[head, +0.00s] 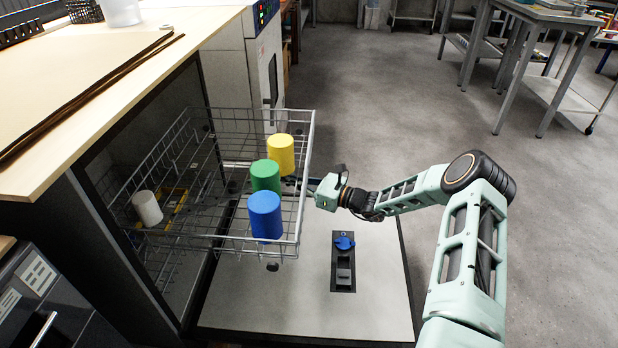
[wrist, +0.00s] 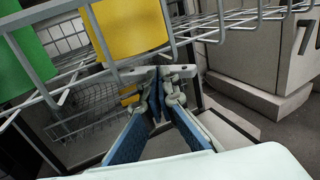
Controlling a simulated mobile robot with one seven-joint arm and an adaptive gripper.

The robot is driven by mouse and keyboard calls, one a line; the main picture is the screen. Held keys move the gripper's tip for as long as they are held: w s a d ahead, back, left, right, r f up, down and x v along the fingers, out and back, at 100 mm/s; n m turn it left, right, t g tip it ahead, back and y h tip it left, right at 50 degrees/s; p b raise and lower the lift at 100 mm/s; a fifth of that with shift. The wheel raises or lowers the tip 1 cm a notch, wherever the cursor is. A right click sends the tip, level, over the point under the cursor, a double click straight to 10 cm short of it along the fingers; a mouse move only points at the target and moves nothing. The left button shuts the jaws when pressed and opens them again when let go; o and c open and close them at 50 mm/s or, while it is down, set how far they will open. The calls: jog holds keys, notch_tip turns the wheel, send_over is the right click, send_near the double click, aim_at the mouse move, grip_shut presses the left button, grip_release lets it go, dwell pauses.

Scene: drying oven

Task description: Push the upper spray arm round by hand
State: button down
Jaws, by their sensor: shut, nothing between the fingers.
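A pale grey bar with dark holes, which looks like the upper spray arm (wrist: 108,74), lies crosswise below the upper rack (head: 304,150) in the wrist view. In the head view the rack and cups mostly hide it. My gripper (wrist: 158,76) is shut and empty, its fingertips at the middle of this bar. I cannot tell whether they touch it. In the head view my gripper (head: 303,186) reaches in from the right, under the rack's right side. Its tips are hidden behind the rack wires and the green cup.
The rack holds a yellow cup (head: 281,155), a green cup (head: 265,176), a blue cup (head: 265,217) and a white cup (head: 147,208). The open door (head: 300,310) lies flat below, with a dispenser (head: 343,262). A wooden counter (head: 105,85) overhangs at left.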

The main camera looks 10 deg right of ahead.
jog(key=shift+w+a, duration=0.3)
jog(key=shift+w, duration=0.5)
jog(key=shift+w+a, duration=0.25)
jog(key=shift+w, duration=0.55)
jog(key=shift+w+a, duration=0.1)
jog(key=shift+w+a, duration=0.35)
jog(key=shift+w, duration=0.15)
jog(key=s+d, duration=0.3)
jog(key=d, duration=0.8)
